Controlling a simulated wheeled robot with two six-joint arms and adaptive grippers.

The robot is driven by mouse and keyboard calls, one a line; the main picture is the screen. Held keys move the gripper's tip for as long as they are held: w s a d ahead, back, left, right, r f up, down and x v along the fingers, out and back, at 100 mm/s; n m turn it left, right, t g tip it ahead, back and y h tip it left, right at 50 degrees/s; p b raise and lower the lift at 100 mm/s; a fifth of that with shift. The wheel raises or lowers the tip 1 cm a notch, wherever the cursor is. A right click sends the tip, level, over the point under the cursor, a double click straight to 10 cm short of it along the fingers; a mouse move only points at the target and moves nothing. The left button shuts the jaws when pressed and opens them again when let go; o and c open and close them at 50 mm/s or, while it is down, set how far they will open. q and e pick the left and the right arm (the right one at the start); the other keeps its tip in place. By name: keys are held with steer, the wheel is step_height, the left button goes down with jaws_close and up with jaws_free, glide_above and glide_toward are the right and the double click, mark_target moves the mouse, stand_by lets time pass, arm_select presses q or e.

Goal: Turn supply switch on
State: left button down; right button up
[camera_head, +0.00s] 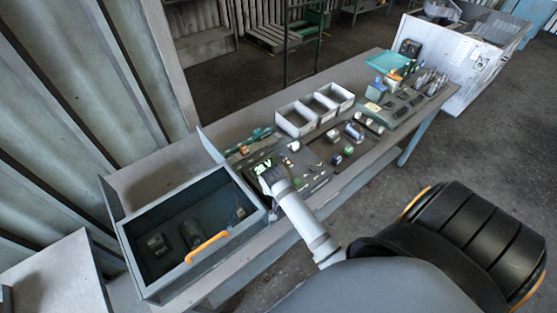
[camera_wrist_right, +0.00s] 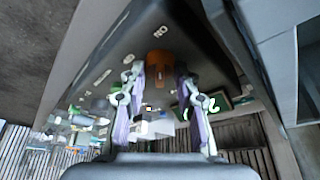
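A dark panel (camera_wrist_right: 110,60) with pale markings fills the upper part of the right wrist view. An orange-brown knob (camera_wrist_right: 158,62), seemingly the supply switch, sits on it. My right gripper (camera_wrist_right: 159,80) is open, with one finger on either side of the knob and small gaps showing; contact is not clear. In the head view my right gripper (camera_head: 268,172) is over the bench beside a green lit display (camera_head: 262,167), and my arm hides the knob there. The display also shows in the wrist view (camera_wrist_right: 206,104). My left gripper is not in view.
An open grey box (camera_head: 130,255) with an orange handle (camera_head: 207,247) stands left of the panel. White bins (camera_head: 297,118) are behind it. Several small parts and tools lie along the bench to the right. A white crate (camera_head: 455,60) stands at the far end.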

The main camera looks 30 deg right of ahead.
steer(key=o, duration=0.4)
steer(key=v, duration=0.7)
steer(key=shift+r, duration=0.2)
